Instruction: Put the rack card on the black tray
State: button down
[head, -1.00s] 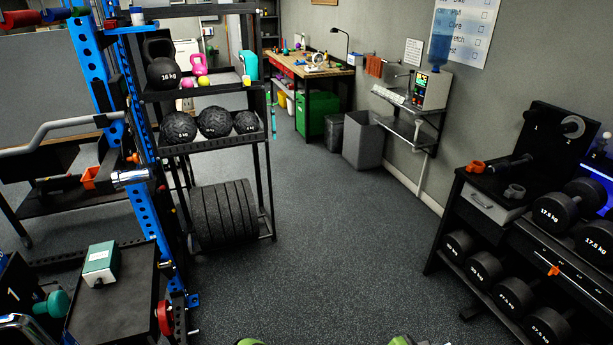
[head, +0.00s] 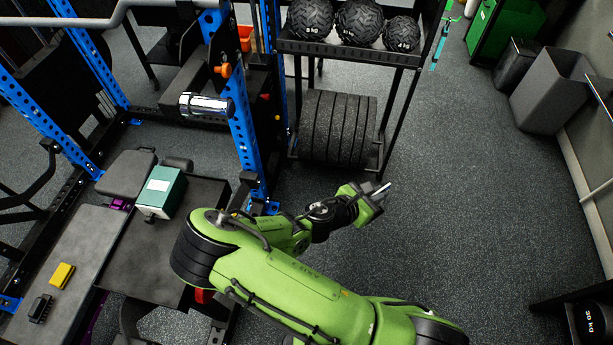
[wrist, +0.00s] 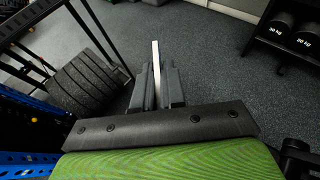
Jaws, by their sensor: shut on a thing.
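My gripper (head: 376,192) is stretched out over the open floor, in front of the plate rack. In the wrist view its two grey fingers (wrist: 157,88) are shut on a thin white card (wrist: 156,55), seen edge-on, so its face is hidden. In the head view only a small pale sliver shows at the fingertips. A flat black surface, which looks like the black tray (head: 125,262), lies left of my arm, with a green and white box (head: 161,192) at its back. My gripper is well to its right. My arm covers part of its right side.
A blue rack upright (head: 232,100) stands between the tray area and the shelf with black balls (head: 358,20) and upright plates (head: 338,127). A grey bench (head: 75,255) at left holds a yellow block (head: 62,275) and a small black item (head: 40,308).

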aim_at(162, 253)
jog(key=i+u, duration=0.1)
jog(key=u, duration=0.35)
jog(key=i+u, duration=0.1)
jog(key=u, duration=0.35)
jog(key=i+l+u, duration=0.1)
jog(key=u, duration=0.35)
jog(key=l+u, duration=0.15)
jog(key=u, duration=0.35)
jog(key=i+l+u, duration=0.1)
jog(key=u, duration=0.35)
jog(key=l, duration=0.1)
